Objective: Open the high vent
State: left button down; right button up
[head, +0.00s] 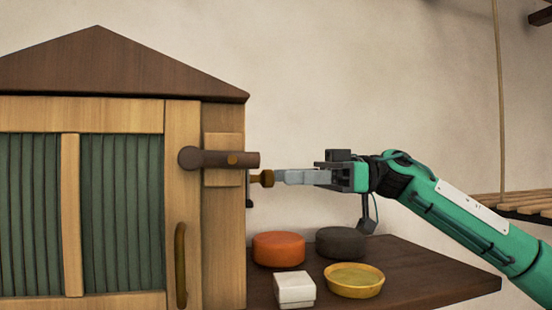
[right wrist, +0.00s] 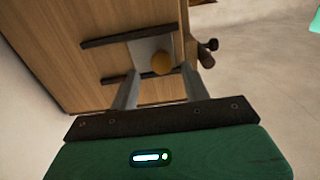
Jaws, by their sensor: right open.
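A wooden cabinet (head: 184,200) with a dark gabled roof and green panels stands at the left. In the right wrist view its side wall (right wrist: 110,75) carries two dark parallel rails with a grey plate (right wrist: 145,52) between them. A round brass knob (right wrist: 162,63) sits on this plate. In the head view the knob (head: 263,178) sticks out from the cabinet's right side. My right gripper (head: 281,177) is level with it, fingers pointing left. In the right wrist view my open right gripper (right wrist: 162,80) has a finger on either side of the knob; contact cannot be told. My left gripper is out of view.
A dark turning latch (head: 218,159) and a brass handle (head: 181,265) are on the cabinet front. On the dark shelf (head: 425,275) below my arm are an orange round tin (head: 279,249), a dark one (head: 341,242), a white box (head: 294,289) and a yellow dish (head: 354,281).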

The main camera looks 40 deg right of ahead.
aim_at(273, 177)
jog(key=shift+w+a+r+p, duration=0.2)
jog(key=shift+a+p, duration=0.15)
jog(key=shift+a, duration=0.2)
jog(key=shift+w+a, duration=0.1)
jog(key=shift+a, duration=0.2)
jog(key=shift+w+a+f+p, duration=0.2)
jog(key=shift+w+a+p, duration=0.15)
jog(key=shift+a+p, duration=0.2)
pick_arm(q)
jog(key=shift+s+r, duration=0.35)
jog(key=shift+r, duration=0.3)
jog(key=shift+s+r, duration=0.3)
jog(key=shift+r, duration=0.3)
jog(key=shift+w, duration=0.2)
pick_arm(e)
grip_shut()
